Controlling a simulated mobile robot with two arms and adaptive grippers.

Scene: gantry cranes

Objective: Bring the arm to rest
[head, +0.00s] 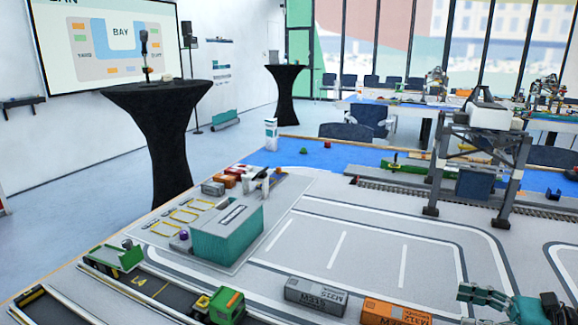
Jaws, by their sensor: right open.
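My right gripper (478,302) shows at the bottom right corner, partly cut off by the frame edge. Its fingers point left and are open, with nothing seen between them. It is over the grey table top, to the right of the orange container (395,313). My left gripper is not in view.
A grey container (316,296) lies left of the orange one. A green truck (219,306), a teal-walled building (228,235) and a small gantry crane (478,150) stand on the table. The marked road area (370,250) in the middle is clear.

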